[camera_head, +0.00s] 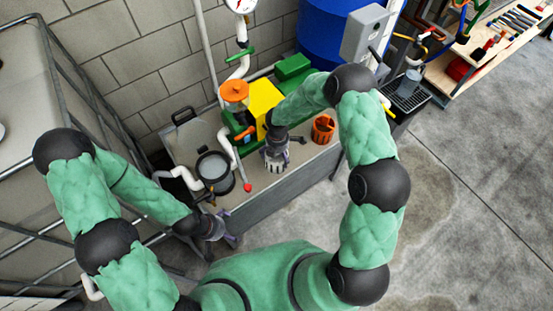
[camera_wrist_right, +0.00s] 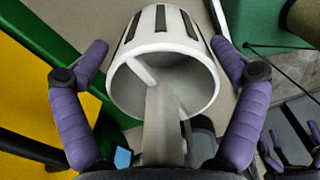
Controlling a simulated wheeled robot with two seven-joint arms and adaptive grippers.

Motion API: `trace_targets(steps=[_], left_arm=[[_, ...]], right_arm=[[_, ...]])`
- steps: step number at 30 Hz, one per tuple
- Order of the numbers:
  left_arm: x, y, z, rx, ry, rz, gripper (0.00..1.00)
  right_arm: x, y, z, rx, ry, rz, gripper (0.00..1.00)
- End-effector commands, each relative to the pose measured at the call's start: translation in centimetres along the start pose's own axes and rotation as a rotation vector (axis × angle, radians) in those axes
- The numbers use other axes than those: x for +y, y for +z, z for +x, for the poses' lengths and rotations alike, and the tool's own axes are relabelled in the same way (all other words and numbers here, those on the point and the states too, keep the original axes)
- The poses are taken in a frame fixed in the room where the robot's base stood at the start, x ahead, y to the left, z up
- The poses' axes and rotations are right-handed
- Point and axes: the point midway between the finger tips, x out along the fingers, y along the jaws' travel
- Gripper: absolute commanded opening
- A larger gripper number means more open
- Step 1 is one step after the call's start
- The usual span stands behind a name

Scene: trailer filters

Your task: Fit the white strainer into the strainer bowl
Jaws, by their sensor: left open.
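The white strainer (camera_head: 276,163), a slotted cup with an open mouth, is directly below my right gripper (camera_head: 283,143) in the head view. In the right wrist view the strainer (camera_wrist_right: 165,75) lies between the spread purple fingers of my right gripper (camera_wrist_right: 160,55), its mouth toward the camera and a pale bar across it. Whether the fingers press on it I cannot tell. A round dark-rimmed vessel (camera_head: 213,165), which looks like the strainer bowl, stands to the left, beside white piping. My left gripper (camera_head: 220,232) is open and empty near the bench's front left corner.
An orange slotted basket (camera_head: 323,128) stands on the bench to the right. The yellow block (camera_head: 263,97) and an orange-topped unit (camera_head: 235,92) stand behind. The white pipe (camera_head: 232,150) with a red end is between strainer and vessel. Open floor (camera_head: 440,220) lies to the right.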

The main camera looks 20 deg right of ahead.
Motion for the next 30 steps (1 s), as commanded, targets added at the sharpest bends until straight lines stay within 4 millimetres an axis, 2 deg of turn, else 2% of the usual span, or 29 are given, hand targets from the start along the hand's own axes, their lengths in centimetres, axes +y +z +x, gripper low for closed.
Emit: trace_targets(steps=[1,3,17,23,26,30], left_arm=[[0.0,0.0,0.0,0.000,0.000,0.000,1.00],[0.0,0.0,0.0,0.000,0.000,0.000,1.00],[0.1,0.0,-0.2,0.000,0.000,0.000,1.00],[0.4,0.0,-1.2,0.000,0.000,0.000,1.00],[0.7,0.1,-2.1,0.000,0.000,0.000,1.00],[1.1,0.1,-3.1,0.000,0.000,0.000,1.00]], right_arm=[[0.0,0.0,0.0,0.000,0.000,0.000,0.72],[0.0,0.0,0.0,0.000,-0.001,0.000,0.56],[-0.1,0.0,-0.3,0.000,-0.001,0.000,0.55],[0.0,0.0,-2.0,-0.001,0.000,0.000,0.55],[0.0,0.0,-3.6,-0.001,0.001,-0.001,0.55],[-2.1,-0.6,-6.2,0.000,0.001,-0.001,0.55]])
